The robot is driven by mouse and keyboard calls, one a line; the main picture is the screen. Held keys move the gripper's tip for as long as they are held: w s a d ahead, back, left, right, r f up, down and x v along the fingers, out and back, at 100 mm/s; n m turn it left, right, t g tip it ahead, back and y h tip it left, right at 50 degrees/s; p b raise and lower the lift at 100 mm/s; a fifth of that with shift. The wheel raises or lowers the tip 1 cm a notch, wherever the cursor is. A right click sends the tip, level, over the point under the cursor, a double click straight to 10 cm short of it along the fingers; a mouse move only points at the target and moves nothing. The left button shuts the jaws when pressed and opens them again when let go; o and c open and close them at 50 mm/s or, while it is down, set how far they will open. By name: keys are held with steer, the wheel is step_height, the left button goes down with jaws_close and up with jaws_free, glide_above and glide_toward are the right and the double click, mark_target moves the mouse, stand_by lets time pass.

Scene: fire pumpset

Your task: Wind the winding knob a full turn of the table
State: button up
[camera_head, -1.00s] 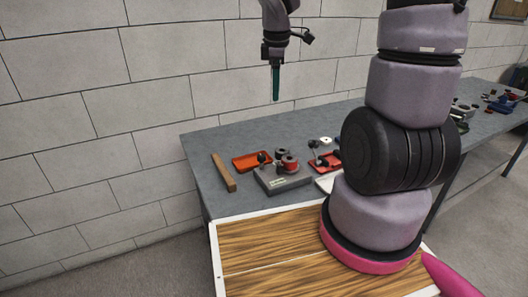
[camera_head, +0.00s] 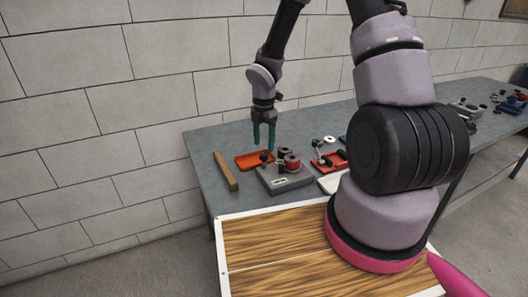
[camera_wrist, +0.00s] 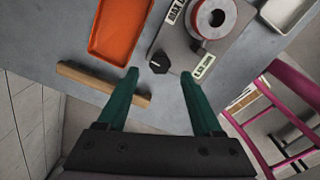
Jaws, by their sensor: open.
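A small black winding knob (camera_head: 264,157) stands at the left end of a grey boxy device (camera_head: 292,183) on the bench. In the wrist view the knob (camera_wrist: 160,62) appears between and just beyond the tips of my gripper (camera_wrist: 159,73). The device (camera_wrist: 178,46) carries white labels and a red-rimmed spool (camera_wrist: 209,20). In the head view my gripper (camera_head: 264,148) points down over the knob, with its green fingers apart and nothing between them. I cannot tell how much height is left between the tips and the knob.
An orange tray (camera_wrist: 118,25) lies beside the device, and a wooden bar (camera_head: 226,171) lies at the bench's left. A red tray (camera_head: 330,161) with small parts and a white tray (camera_wrist: 287,12) are to the right. A block wall (camera_head: 80,100) stands behind.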

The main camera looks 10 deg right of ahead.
mark_target(264, 154)
steer(key=shift+f, duration=2.1)
jaws_close()
